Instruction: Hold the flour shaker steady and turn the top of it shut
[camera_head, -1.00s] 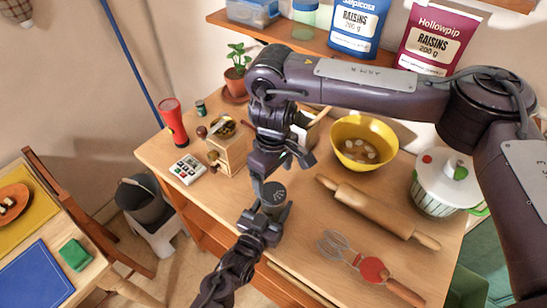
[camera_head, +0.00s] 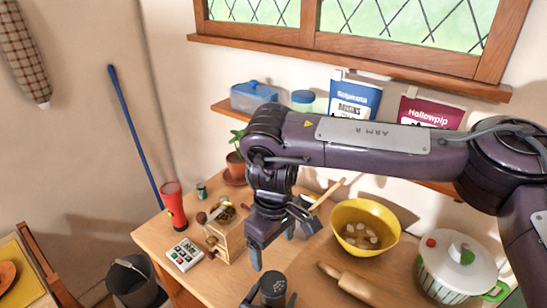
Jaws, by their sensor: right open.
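The flour shaker (camera_head: 272,284) is a small dark grey cylinder with a rounded top, at the bottom middle of the head view. It looks upright. My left gripper (camera_head: 270,299) comes in from below and is shut around the shaker's sides; its wrist is cut off by the picture edge. My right gripper (camera_head: 272,248) points downward above the shaker, open and empty, with a gap to the shaker's top. The shaker's lower part is hidden, and I cannot tell how far its top is turned.
Behind the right gripper stand a wooden box grinder (camera_head: 229,242) and a plant pot (camera_head: 236,168). A yellow bowl (camera_head: 388,212), rolling pin (camera_head: 350,287) and white pot (camera_head: 452,284) stand to the right.

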